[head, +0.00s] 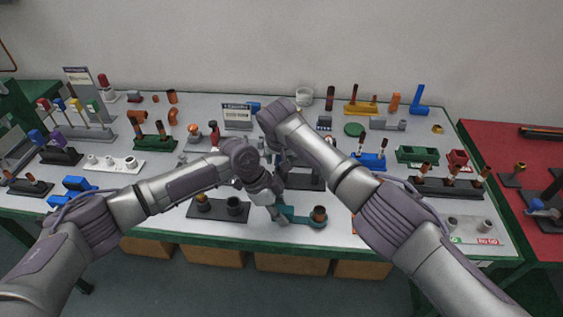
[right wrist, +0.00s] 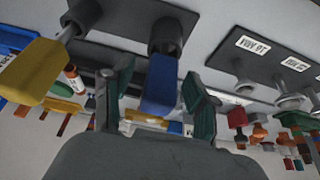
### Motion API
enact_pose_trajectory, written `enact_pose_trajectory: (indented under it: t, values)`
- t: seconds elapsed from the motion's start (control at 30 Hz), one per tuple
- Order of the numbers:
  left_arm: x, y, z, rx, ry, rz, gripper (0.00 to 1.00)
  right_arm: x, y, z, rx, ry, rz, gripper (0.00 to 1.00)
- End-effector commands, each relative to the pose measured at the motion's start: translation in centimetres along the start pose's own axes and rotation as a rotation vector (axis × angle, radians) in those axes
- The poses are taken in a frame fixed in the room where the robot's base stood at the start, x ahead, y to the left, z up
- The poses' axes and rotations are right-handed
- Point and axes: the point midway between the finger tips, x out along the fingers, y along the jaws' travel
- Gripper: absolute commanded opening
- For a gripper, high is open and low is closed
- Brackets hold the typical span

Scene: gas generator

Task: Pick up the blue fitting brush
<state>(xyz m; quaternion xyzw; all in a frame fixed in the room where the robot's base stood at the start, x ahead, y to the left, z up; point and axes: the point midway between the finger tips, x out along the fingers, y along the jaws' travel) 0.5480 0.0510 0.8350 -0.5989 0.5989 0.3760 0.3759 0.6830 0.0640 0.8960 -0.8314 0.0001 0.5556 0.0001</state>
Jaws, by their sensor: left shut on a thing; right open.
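The blue fitting brush (right wrist: 161,88) shows in the right wrist view, its handle sticking out of a dark holder cup (right wrist: 166,36). My right gripper (right wrist: 157,77) is open, with one green-tipped finger on each side of the blue handle; I cannot tell if they touch it. In the head view that gripper is mostly hidden behind my left forearm.
A yellow-handled brush (right wrist: 32,70) stands in the neighbouring cup. A black block (head: 219,212) with two cups lies left of my left gripper. Several small fixtures crowd the white table (head: 165,218). A red table (head: 500,142) stands at the right. My forearms run close together at the middle.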

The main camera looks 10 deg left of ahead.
Motion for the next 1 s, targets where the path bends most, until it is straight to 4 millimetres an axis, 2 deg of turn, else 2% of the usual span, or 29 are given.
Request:
enact_pose_trajectory:
  t: [0.03, 0.33, 0.57, 0.67, 1.0]
  values:
    - [0.0, 0.0, 0.0, 0.0, 0.0, 0.0, 0.0, 0.0, 0.0, 0.0, 0.0, 0.0, 0.0, 0.53]
    - [0.0, 0.0, 0.0, 0.0, 0.0, 0.0, 0.0, 0.0, 0.0, 0.0, 0.0, 0.0, 0.0, 0.04]
    - [0.0, 0.0, 0.0, 0.0, 0.0, 0.0, 0.0, -0.1, 0.0, -0.1, 0.0, 0.0, 0.0, 0.03]
    - [0.0, 0.0, 0.0, 0.0, 0.0, 0.0, 0.0, -0.7, 0.0, -0.3, 0.0, 0.001, 0.0, 0.03]
    - [0.0, 0.0, 0.0, 0.0, 0.0, 0.0, 0.0, -6.7, 0.0, -2.9, 0.0, 0.004, -0.001, 0.03]
